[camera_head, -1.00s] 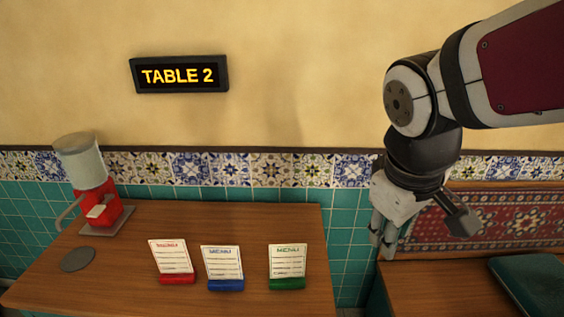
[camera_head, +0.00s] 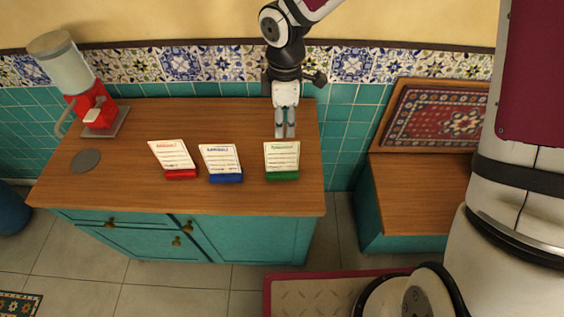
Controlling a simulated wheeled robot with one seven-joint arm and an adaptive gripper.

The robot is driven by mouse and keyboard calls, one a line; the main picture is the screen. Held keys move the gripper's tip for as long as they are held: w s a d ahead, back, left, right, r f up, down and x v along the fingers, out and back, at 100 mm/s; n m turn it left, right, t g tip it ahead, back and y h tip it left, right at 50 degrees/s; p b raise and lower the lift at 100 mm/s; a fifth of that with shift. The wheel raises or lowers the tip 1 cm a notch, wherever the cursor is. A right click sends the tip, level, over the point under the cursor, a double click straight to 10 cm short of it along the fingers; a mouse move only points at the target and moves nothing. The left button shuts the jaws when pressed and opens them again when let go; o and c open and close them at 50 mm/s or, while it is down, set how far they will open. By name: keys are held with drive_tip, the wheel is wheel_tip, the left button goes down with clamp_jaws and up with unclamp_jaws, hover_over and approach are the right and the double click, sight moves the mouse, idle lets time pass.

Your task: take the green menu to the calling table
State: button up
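The green menu (camera_head: 282,160), a white card in a green base, stands upright on the wooden counter at its right end. My gripper (camera_head: 285,135) points down just above and behind it in the picture, apart from the card as far as I can tell. Its two fingers are close together, with a thin gap that is too small to judge. Nothing shows between them. The blue menu (camera_head: 221,163) and the red menu (camera_head: 173,159) stand to the left of the green one. The "TABLE 2" sign is out of view now.
The wooden counter (camera_head: 230,199) has teal drawers and doors below. A red and grey dispenser (camera_head: 92,104) stands at its left end, near a grey disc (camera_head: 86,161). A wooden bench (camera_head: 415,195) with a patterned back cushion (camera_head: 436,116) is at the right. Tiled floor (camera_head: 170,290) is in front.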

hover_over(282, 160)
wheel_tip(282, 160, down, 7)
drive_tip(key=shift+w+f+p, duration=0.15)
drive_tip(key=shift+f+p, duration=0.65)
drive_tip(key=shift+f, duration=2.05)
clamp_jaws()
